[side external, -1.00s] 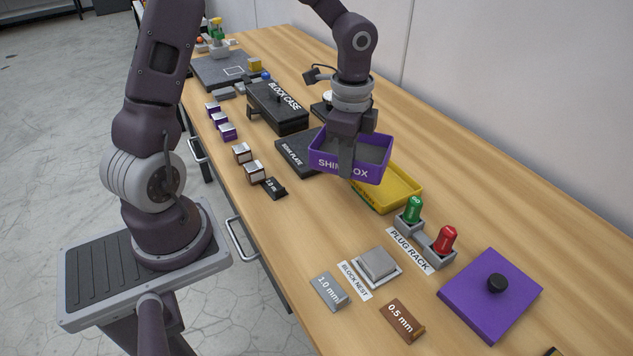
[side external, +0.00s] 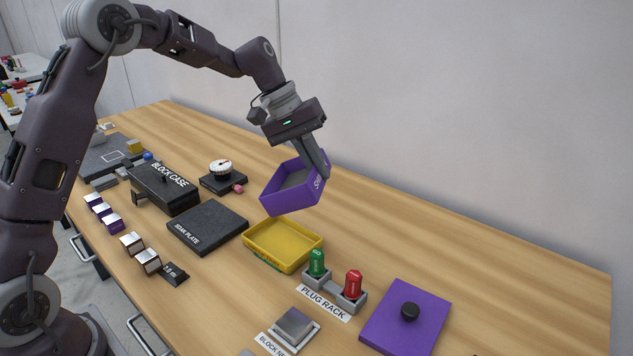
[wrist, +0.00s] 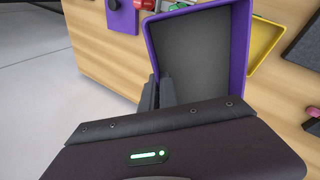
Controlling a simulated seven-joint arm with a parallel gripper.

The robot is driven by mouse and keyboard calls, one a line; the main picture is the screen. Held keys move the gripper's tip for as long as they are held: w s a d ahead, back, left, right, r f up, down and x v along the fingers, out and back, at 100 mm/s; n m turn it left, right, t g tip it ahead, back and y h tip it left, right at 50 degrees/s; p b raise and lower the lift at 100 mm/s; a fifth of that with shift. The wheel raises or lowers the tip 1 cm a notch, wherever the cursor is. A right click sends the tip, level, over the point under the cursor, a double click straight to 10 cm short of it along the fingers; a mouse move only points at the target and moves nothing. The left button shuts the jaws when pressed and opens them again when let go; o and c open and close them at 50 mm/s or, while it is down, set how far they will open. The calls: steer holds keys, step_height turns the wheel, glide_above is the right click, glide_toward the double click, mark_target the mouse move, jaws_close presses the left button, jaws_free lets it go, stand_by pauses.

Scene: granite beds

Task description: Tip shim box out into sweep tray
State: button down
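The purple shim box (side external: 290,190) has a grey inside and hangs in the air, tilted, above and just behind the yellow sweep tray (side external: 285,243). My gripper (side external: 320,165) is shut on the box's wall at the lettered side. In the wrist view, the gripper fingers (wrist: 158,95) pinch the near edge of the box (wrist: 241,50). The box's visible grey inside shows no loose pieces. The tray lies flat on the bench with a bare yellow floor in view. Part of the tray (wrist: 265,42) shows beyond the box in the wrist view.
The plug rack (side external: 335,290) with a green plug (side external: 317,263) and a red plug (side external: 353,284) stands right of the tray. A purple lid (side external: 420,318) with a black knob lies farther right. A dark plate (side external: 207,228) and the block case (side external: 165,187) are left.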

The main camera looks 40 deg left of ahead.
steer(key=a+t+h, duration=0.1)
steer(key=h, duration=0.1)
steer(key=s+a+r+t+h, duration=0.1)
steer(key=h, duration=0.1)
steer(key=a+r+t+h, duration=0.1)
steer(key=h, duration=0.1)
steer(key=shift+s+a+t+h, duration=0.3)
steer(key=shift+s+h, duration=0.1)
steer(key=s+a+f+t+h, duration=0.1)
steer(key=s+a+t+h, duration=0.3)
steer(key=a+h, duration=0.3)
steer(key=t+h, duration=0.1)
steer(key=h, duration=0.2)
steer(key=shift+a, duration=0.3)
steer(key=shift+w, duration=0.1)
stand_by(0.6)
